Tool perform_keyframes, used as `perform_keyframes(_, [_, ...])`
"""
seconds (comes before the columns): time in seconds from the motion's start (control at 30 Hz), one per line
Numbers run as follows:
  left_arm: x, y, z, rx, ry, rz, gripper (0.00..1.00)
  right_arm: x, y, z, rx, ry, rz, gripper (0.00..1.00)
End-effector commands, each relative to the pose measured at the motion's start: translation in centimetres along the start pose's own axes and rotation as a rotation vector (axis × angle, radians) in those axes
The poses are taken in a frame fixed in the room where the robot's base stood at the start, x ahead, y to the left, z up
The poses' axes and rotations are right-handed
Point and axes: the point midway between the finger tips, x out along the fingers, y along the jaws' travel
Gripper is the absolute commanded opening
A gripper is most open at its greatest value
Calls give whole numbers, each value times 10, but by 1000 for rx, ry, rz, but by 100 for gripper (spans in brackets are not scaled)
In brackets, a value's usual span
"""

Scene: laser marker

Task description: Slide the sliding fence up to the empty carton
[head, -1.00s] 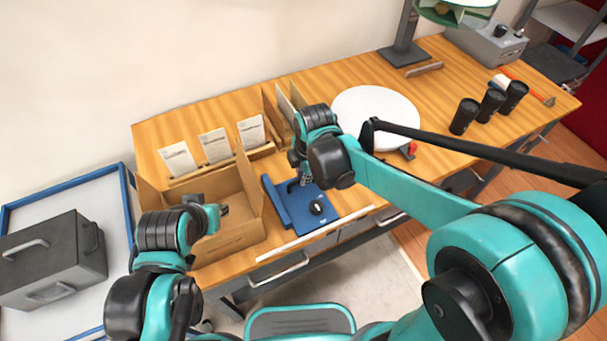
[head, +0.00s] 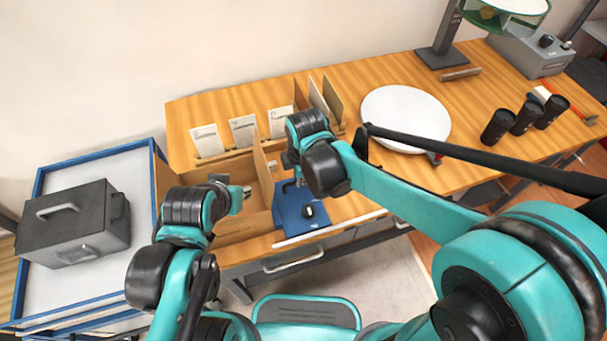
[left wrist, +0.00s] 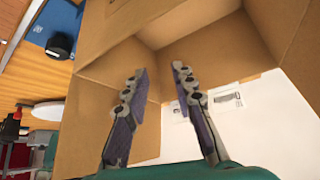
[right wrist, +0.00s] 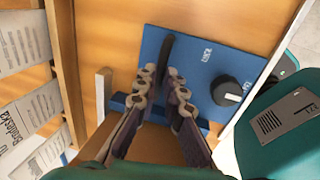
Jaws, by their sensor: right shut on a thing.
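The open brown carton (head: 238,228) stands at the left front of the table, and its empty inside shows in the left wrist view (left wrist: 205,50). My left gripper (left wrist: 160,72) is open over the carton, with nothing between its fingers. The blue plate with a black knob (right wrist: 205,65) lies just right of the carton. The blue bar of the sliding fence (right wrist: 125,103) runs along the plate's carton-side edge, partly hidden by my fingers. My right gripper (right wrist: 161,72) is shut on the fence's dark upright handle (right wrist: 166,48). Any remaining gap between fence and carton is hidden.
Labelled cards (head: 243,130) and upright dividers (head: 325,98) stand behind the carton and plate. A white round disc (head: 406,115) and several black cups (head: 525,117) are to the right. A grey box (head: 72,225) sits on a blue-edged cart at left.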

Motion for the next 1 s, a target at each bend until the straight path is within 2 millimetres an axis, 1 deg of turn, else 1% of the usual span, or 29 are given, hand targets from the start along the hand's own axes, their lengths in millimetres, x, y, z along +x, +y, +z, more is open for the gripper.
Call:
perform_keyframes(0.03, [0,0,0,0,0,0,26,0,0,-1,0,3,0,14])
perform_keyframes(0.1, [0,0,0,0,0,0,26,0,0,-1,0,2,0,31])
perform_keyframes(0.37, [0,0,0,0,0,0,26,0,0,0,0,1,0,31])
perform_keyframes(0.47, [0,0,0,0,0,0,26,-4,0,0,0,1,0,31])
perform_keyframes(0.57, [0,0,0,0,0,0,26,-16,0,0,0,1,0,31])
perform_keyframes(0.9, [0,0,0,0,0,0,26,-88,-1,0,0,1,0,31])
perform_keyframes(1.0, [0,0,0,0,0,0,26,-103,0,0,0,1,0,31])
